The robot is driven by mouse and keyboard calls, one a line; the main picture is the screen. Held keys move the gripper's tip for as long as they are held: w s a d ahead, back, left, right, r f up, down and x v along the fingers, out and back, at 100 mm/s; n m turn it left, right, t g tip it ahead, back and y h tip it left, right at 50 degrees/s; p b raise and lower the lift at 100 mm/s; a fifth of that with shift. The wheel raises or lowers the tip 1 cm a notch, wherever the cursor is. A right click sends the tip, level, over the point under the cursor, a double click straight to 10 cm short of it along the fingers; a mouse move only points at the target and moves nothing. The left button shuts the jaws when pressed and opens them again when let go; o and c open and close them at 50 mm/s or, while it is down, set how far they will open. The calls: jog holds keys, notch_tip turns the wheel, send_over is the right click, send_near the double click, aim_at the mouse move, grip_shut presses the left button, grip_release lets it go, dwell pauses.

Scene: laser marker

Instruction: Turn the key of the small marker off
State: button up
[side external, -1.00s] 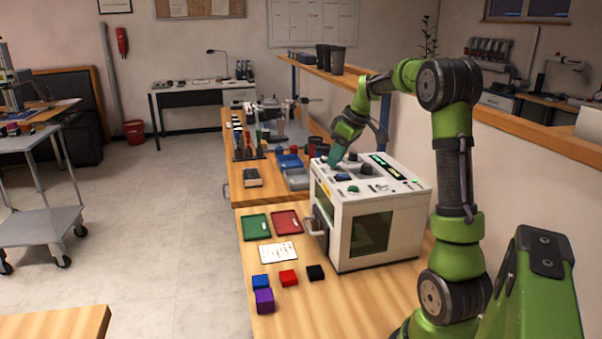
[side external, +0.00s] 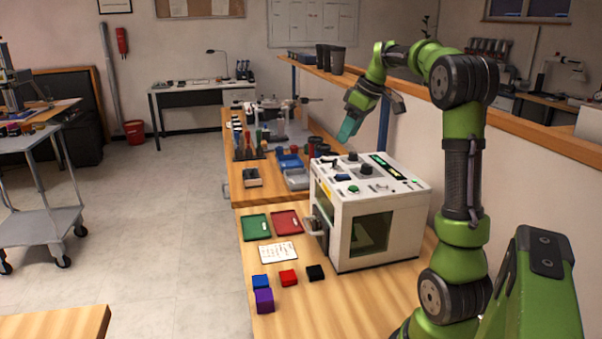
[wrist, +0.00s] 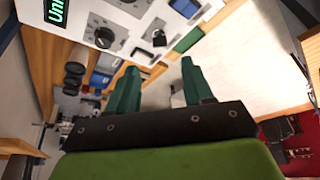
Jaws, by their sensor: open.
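The small marker (side external: 385,240) is a white box with a dark window in its front and a control panel on its sloped top. The panel carries black knobs (side external: 366,169), a blue part, a green button (side external: 353,189) and lit green displays. In the wrist view, a small dark key-like knob (wrist: 159,38) sits on a pale plate near a larger black knob (wrist: 104,37). I cannot read its turn position. My gripper (side external: 348,130), with teal fingers, is above the panel's far edge, apart from it. In the wrist view, its two fingers (wrist: 159,70) are spread and empty.
A green tray (side external: 256,227) and a red tray (side external: 286,222) lie left of the marker, with a printed sheet (side external: 279,253) and several small coloured blocks in front. Bins and tools crowd the bench behind. A wooden ledge (side external: 420,94) runs along the right wall.

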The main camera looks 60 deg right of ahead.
jog(key=v, duration=0.8)
jog(key=shift+r, duration=0.3)
jog(key=shift+s, duration=0.1)
jog(key=w+a+f+m, duration=0.2)
jog(key=a+f+m, duration=0.55)
jog(key=a, duration=0.65)
jog(key=s+a+f+n+t, duration=0.1)
jog(key=s+a+f, duration=0.1)
jog(key=a, duration=0.5)
jog(key=s+a+f+n+t+y, duration=0.1)
jog(key=s+a+f, duration=0.1)
jog(key=a, duration=0.4)
jog(key=s+a+f+n+y, duration=0.1)
jog(key=s+a+f, duration=0.1)
jog(key=a, duration=0.5)
jog(key=shift+s+a+f+t, duration=0.3)
jog(key=shift+f+t, duration=0.1)
jog(key=shift+f, duration=0.1)
